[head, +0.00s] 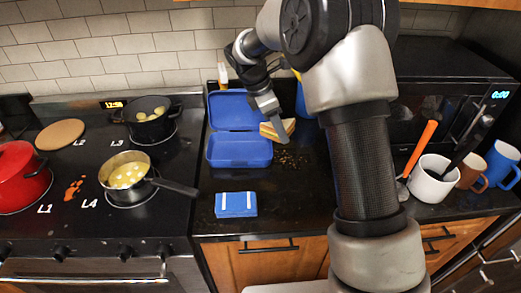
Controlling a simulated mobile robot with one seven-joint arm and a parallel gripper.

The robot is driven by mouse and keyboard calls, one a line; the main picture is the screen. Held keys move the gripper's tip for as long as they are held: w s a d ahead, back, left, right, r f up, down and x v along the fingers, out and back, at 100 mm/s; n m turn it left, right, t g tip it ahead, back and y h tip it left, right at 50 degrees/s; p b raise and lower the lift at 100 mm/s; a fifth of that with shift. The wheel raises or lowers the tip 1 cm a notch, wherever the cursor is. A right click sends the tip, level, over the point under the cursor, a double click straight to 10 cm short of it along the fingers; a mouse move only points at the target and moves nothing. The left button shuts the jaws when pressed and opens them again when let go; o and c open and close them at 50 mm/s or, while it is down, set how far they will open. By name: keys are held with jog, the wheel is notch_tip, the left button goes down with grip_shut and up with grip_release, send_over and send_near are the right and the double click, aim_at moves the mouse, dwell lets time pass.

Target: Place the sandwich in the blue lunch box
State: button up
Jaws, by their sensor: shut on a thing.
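The blue lunch box (239,151) stands open on the dark counter, with its lid (233,111) raised at the back. The sandwich (278,130) is a tan wedge at the right side of the lunch box. My gripper (268,112) is shut on the sandwich and holds it near the box's right rim. I cannot tell whether the sandwich touches the box or the counter. My arm hides part of the counter to the right.
A small blue item with white stripes (236,204) lies in front of the box. The stove on the left holds a saucepan (128,175) whose handle points toward the box, a black pot (148,121) and a red pot (20,177). A white crock (433,181) and mugs stand right.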

jog(key=w+a+n+t+y, duration=0.1)
jog(key=w+a+n+t, duration=0.15)
jog(key=a+n, duration=0.5)
jog(key=m+b, duration=0.1)
jog(key=b, duration=0.1)
send_near(252, 152)
jog(key=x, duration=0.5)
jog(key=shift+w+d+f, duration=0.1)
jog(key=shift+w+f, duration=0.05)
jog(key=shift+f, duration=0.1)
jog(key=shift+f, duration=0.2)
jog(key=o, duration=0.6)
